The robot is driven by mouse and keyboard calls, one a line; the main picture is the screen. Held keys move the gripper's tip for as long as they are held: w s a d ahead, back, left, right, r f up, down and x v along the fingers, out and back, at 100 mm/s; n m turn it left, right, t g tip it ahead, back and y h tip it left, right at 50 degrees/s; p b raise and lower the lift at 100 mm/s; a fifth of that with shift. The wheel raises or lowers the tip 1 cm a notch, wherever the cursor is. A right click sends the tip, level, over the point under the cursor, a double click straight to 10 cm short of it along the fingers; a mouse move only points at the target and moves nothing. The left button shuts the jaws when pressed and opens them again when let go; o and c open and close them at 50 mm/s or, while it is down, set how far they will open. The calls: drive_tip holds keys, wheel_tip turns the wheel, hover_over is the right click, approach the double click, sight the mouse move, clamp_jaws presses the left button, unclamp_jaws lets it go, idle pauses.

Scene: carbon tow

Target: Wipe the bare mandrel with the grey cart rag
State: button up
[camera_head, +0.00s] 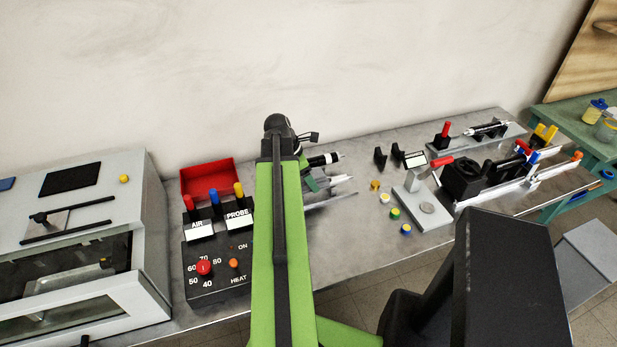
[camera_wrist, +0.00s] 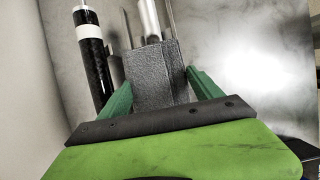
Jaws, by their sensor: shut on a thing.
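My gripper (camera_wrist: 158,78) has its green fingers on either side of a dark grey, textured block-like piece, which I take to be the grey rag (camera_wrist: 155,72); it is shut on it. A bare silver rod, likely the mandrel (camera_wrist: 149,18), runs away just beyond the rag in the wrist view; I cannot tell whether they touch. A black tube with a white band (camera_wrist: 90,48) lies to the left of the rag. In the head view my gripper (camera_head: 312,182) is low over the bench, mostly behind my green arm. Silver rods (camera_head: 338,181) show to its right; the rag is hidden there.
A control box (camera_head: 215,268) with coloured levers and a red tray (camera_head: 207,178) stand left of my arm, beside a grey oven-like cabinet (camera_head: 150,240). Black holders, coloured spools and a clamp fixture (camera_head: 462,180) stand to the right. Some bare bench (camera_head: 345,240) lies between.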

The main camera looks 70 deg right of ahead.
drive_tip(key=o, duration=1)
drive_tip(key=shift+r+p, duration=0.35)
drive_tip(key=shift+p, duration=0.05)
